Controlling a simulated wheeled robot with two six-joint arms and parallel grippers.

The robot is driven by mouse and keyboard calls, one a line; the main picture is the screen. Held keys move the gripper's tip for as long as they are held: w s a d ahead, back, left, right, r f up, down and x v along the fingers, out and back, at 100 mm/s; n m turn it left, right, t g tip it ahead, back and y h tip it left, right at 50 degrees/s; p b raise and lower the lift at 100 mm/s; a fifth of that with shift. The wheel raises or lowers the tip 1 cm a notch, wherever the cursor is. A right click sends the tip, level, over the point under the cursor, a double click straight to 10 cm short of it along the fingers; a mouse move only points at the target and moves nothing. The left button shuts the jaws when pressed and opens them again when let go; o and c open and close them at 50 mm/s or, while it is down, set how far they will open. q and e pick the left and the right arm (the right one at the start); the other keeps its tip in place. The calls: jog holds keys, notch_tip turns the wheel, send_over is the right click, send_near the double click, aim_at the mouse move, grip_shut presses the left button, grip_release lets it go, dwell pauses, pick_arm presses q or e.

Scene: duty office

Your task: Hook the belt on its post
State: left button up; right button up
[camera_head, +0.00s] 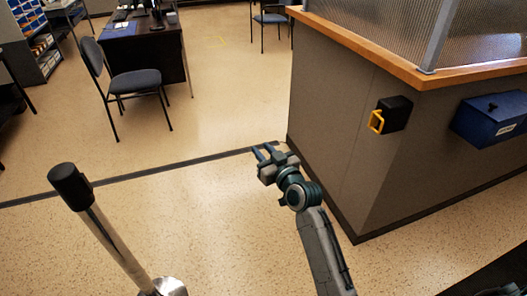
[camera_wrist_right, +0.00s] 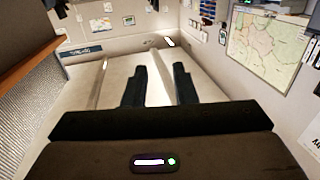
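The post (camera_head: 112,237) stands at the lower left of the head view, a silver pole with a black head (camera_head: 72,187) and a round metal foot. On the counter's side wall is a black belt housing (camera_head: 395,113) with a yellow belt end (camera_head: 377,122) at its left face. My right gripper (camera_head: 262,153) is between the post and the counter, apart from both. In the right wrist view its two dark fingers (camera_wrist_right: 159,87) are apart with nothing between them. My left gripper is not in view.
The grey counter (camera_head: 345,130) with a wooden top fills the right side. A blue box (camera_head: 490,119) hangs on it. A chair (camera_head: 127,82) and a dark desk (camera_head: 146,50) stand at the back left. The floor around the post is clear.

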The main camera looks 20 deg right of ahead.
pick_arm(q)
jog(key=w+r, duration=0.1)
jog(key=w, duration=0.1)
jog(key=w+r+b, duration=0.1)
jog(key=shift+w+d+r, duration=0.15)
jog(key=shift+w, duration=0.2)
pick_arm(e)
jog(key=v, duration=1.1)
jog(key=shift+w+d, duration=0.1)
jog(key=shift+c, duration=0.2)
